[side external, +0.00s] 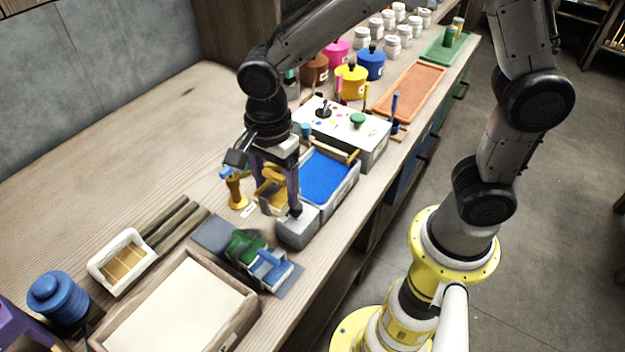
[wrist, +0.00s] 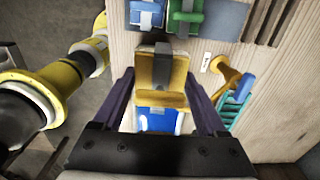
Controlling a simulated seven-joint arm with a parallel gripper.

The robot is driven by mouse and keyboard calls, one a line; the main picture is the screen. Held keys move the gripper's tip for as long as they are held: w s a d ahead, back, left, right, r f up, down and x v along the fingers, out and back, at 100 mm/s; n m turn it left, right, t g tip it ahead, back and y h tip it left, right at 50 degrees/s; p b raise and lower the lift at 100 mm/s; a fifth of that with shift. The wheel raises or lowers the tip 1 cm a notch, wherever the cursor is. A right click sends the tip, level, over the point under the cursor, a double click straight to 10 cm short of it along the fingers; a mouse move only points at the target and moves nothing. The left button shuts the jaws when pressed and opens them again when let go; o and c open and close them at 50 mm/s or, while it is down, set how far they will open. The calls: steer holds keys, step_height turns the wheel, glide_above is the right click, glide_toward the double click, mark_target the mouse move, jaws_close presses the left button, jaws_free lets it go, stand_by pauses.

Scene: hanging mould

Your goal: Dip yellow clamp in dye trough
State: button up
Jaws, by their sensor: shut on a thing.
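The yellow clamp (side external: 270,180) is held between the dark purple fingers of my gripper (side external: 278,186). In the wrist view the yellow clamp (wrist: 160,70) sits between both fingertips of my gripper (wrist: 160,82), with a grey block at its upper end. The dye trough (side external: 340,192) is a grey box with bright blue dye in it. In the side view the clamp shows at the trough's near left side. In the wrist view the blue dye of the trough (wrist: 158,122) shows just below the clamp. I cannot tell the clamp's exact height over the trough.
Green (side external: 243,246) and blue (side external: 270,268) clamps stand on a grey base nearby. A yellow stand (side external: 236,190) is left of my gripper. A white box with a green knob (side external: 357,120) stands behind the trough. A wooden tray (side external: 240,318) lies in front.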

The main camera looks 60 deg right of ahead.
steer(key=w+d+m, duration=0.1)
steer(key=d+m, duration=0.5)
steer(key=d, duration=1)
glide_toward(318, 189)
steer(key=shift+f, duration=2.7)
steer(key=shift+r, duration=0.1)
stand_by(1.5)
step_height(318, 189, up, 7)
stand_by(1.4)
